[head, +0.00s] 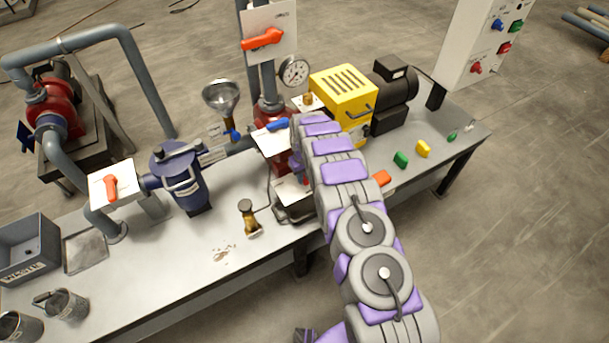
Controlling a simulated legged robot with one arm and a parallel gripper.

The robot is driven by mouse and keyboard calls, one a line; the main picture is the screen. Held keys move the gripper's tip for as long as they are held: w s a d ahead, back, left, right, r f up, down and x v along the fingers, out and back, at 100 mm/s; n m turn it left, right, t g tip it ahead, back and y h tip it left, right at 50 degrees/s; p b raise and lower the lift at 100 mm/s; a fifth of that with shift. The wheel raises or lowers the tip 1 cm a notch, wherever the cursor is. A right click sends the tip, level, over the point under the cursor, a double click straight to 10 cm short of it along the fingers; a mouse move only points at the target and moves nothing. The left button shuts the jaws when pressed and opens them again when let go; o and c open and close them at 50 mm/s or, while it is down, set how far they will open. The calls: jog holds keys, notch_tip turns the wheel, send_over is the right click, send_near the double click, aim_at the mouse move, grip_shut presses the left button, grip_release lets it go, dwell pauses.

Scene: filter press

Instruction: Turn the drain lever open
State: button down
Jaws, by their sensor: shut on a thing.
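My arm reaches over the bench and bends down beside the red filter housing (279,160). My gripper (298,174) is at the low white plate (290,191) near the foot of that housing, largely hidden behind my own arm. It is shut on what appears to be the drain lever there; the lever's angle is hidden. A separate blue lever (277,124) sits on a higher white plate (270,140), left of my arm. An orange lever (262,39) is on the tall plate above, and another orange lever (112,187) is on the plate at left.
A yellow-cased pump (343,97) stands behind my arm. A blue strainer (181,177), a funnel (221,98) and a gauge (294,71) are nearby. A brass-coloured fitting (248,217) stands at the front. Small coloured blocks (401,159) lie on the bench at right.

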jog(key=shift+w+a+m+p, duration=0.35)
jog(key=shift+a+m, duration=0.5)
jog(key=shift+m, duration=2)
jog(key=shift+w+a+m+p, duration=0.1)
jog(key=shift+a+m+p, duration=0.55)
jog(key=shift+m, duration=2.25)
jog(key=shift+w+a+m+p, duration=0.2)
jog(key=shift+a+m, duration=0.85)
jog(key=shift+m, duration=1.8)
jog(key=shift+r, duration=0.1)
jog(key=shift+w, duration=0.1)
jog(key=c, duration=1)
grip_release()
jog(key=shift+a, duration=0.1)
jog(key=shift+o, duration=0.2)
